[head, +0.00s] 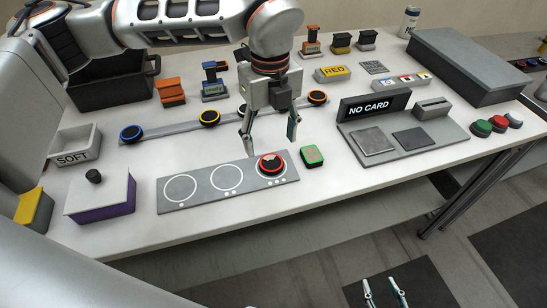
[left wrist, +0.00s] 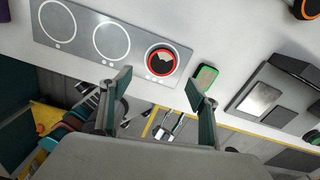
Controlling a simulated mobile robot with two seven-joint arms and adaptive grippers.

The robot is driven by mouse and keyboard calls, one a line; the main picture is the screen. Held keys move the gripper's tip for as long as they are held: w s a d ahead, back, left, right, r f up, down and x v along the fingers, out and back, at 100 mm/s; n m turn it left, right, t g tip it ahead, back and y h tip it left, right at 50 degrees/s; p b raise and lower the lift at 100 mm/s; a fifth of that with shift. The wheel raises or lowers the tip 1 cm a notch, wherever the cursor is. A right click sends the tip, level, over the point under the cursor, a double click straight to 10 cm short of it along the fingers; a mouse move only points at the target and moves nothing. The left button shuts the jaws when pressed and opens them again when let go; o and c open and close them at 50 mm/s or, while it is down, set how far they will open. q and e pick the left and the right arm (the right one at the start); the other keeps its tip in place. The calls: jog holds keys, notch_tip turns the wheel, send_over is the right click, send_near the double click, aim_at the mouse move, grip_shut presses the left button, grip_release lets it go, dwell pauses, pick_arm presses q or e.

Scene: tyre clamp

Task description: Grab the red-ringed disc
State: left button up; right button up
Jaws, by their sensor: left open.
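The red-ringed disc (head: 271,165) lies on the third, rightmost circle of a grey plate (head: 205,190) near the table's front edge. It also shows in the left wrist view (left wrist: 160,61), dark with a red rim. My left gripper (head: 270,147) is open and empty, pointing down over the disc with a finger to either side. In the left wrist view its fingertips (left wrist: 158,84) appear just below the disc in the picture, apart from it. My right gripper (head: 384,290) is low, in front of the table, with its fingers apart and nothing between them.
A green-edged block (head: 312,156) sits just right of the disc. Behind, a strip bears blue-ringed (head: 132,134), yellow-ringed (head: 210,118) and orange-ringed (head: 318,98) discs. A NO CARD panel (head: 374,106) stands to the right. A purple box (head: 101,200) is left of the plate.

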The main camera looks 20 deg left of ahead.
aim_at(271, 162)
pick_arm(q)
jog(key=shift+f, duration=0.95)
jog(key=shift+w+f+p, duration=0.15)
jog(key=shift+f+p, duration=0.05)
jog(key=shift+f, duration=1.2)
jog(key=shift+w+f+p, duration=0.15)
jog(key=shift+f+p, duration=0.05)
jog(key=shift+f, duration=1.15)
jog(key=c, duration=1.2)
